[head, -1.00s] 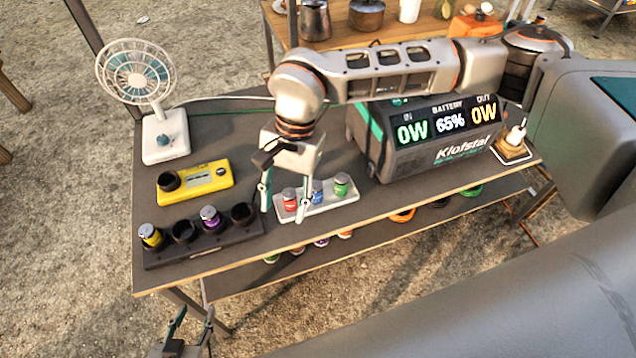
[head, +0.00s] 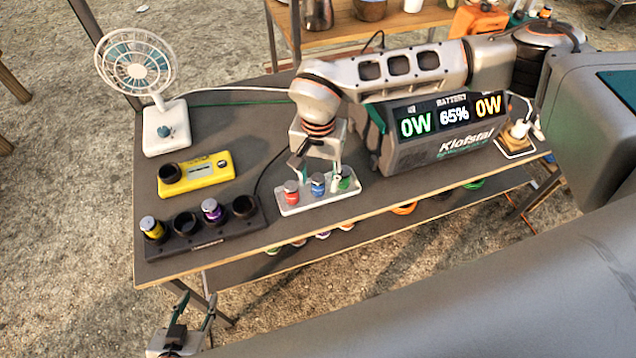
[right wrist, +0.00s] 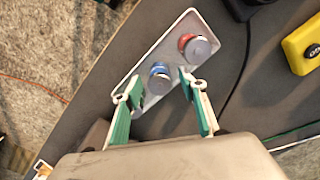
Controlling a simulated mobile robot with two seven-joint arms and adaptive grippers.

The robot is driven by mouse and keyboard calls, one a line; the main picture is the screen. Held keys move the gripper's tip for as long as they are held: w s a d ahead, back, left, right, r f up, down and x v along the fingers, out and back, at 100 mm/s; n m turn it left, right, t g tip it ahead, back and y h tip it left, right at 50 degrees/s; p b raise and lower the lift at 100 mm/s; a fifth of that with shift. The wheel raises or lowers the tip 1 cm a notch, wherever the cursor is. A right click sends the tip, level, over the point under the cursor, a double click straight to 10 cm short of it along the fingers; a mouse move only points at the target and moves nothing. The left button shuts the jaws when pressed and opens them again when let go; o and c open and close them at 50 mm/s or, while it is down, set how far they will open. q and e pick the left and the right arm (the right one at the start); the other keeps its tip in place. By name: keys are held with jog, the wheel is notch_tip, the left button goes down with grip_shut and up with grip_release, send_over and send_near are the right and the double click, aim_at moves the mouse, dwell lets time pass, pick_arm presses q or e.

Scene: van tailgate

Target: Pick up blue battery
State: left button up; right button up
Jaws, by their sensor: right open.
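The blue battery (head: 318,184) stands upright in a white tray (head: 292,210), between a red battery (head: 291,192) and a green battery (head: 345,181). In the right wrist view the blue battery (right wrist: 160,80) shows from above, between and just beyond the fingertips. My right gripper (head: 318,172) is open above the tray; its fingers (right wrist: 158,84) are apart with nothing held. The green battery is hidden in the right wrist view. My left gripper (head: 192,308) is open and empty below the table's front left edge.
A black holder (head: 200,244) with yellow and purple batteries stands at the front left of the table. A yellow tester (head: 207,176) and a white fan (head: 164,128) are behind it. A large power station (head: 440,150) stands close right of the tray.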

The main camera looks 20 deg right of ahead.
aim_at(317, 176)
jog(key=shift+f, duration=0.1)
jog(key=shift+c, duration=0.4)
grip_shut()
notch_tip(317, 176, up, 20)
jog(key=shift+p, duration=0.3)
jog(key=shift+a, duration=0.1)
